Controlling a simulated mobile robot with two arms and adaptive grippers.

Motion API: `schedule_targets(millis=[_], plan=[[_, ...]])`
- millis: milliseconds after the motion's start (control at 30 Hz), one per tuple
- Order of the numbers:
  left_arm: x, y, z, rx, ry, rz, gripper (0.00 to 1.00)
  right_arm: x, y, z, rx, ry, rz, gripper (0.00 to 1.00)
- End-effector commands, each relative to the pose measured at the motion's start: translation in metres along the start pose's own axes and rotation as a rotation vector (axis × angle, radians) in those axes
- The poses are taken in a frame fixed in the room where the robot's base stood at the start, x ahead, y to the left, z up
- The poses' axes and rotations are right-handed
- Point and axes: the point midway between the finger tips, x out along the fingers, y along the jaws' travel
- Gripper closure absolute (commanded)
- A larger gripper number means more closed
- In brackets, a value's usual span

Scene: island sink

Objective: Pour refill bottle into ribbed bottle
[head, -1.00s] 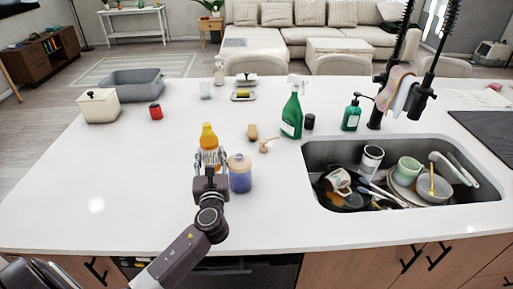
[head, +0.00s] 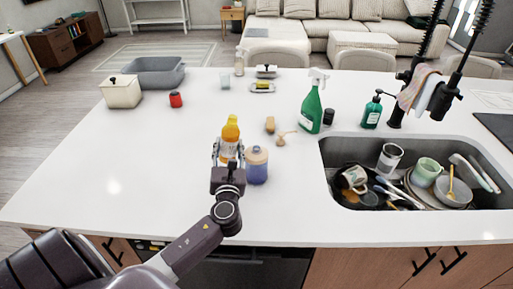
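An orange-yellow bottle (head: 231,130) with a pale label stands upright on the white island, left of the sink. My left gripper (head: 229,150) is at this bottle, one finger on each side of its body. Whether the fingers press on it is too small to tell. The gripper hides the bottle's base. A clear bottle (head: 239,64) stands at the far edge of the island; I cannot tell whether it is ribbed. No other bottle is clearly ribbed. My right gripper is out of view.
A blue jar with a tan lid (head: 257,167) stands close to the right of my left gripper. Behind are a green spray bottle (head: 312,110) and a wooden brush (head: 280,139). The sink (head: 332,186) holds dishes. The counter's left side is mostly clear.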

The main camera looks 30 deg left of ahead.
Motion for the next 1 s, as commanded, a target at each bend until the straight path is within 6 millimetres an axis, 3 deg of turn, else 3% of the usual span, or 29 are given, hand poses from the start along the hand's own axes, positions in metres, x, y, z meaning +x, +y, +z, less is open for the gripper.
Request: schedule_targets(millis=[267,500,733,800,900,967,1000], plan=[[0.0,0.002,0.002,0.181,-0.03,0.0,0.89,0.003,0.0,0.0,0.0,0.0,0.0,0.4],[0.001,0.004,0.021,0.333,-0.056,0.0,0.89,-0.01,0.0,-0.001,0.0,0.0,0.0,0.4],[0.001,0.001,0.015,0.48,-0.079,0.001,0.89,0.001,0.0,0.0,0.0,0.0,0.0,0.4],[0.0,0.0,-0.006,0.527,-0.084,0.001,0.89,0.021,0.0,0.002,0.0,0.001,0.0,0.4],[0.0,0.0,-0.021,0.591,-0.094,0.0,0.89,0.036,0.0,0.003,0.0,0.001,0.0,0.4],[0.0,0.001,-0.028,0.63,-0.101,0.001,0.89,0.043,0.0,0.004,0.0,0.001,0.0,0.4],[0.001,0.004,-0.019,0.654,-0.107,0.002,0.89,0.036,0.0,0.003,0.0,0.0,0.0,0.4]])
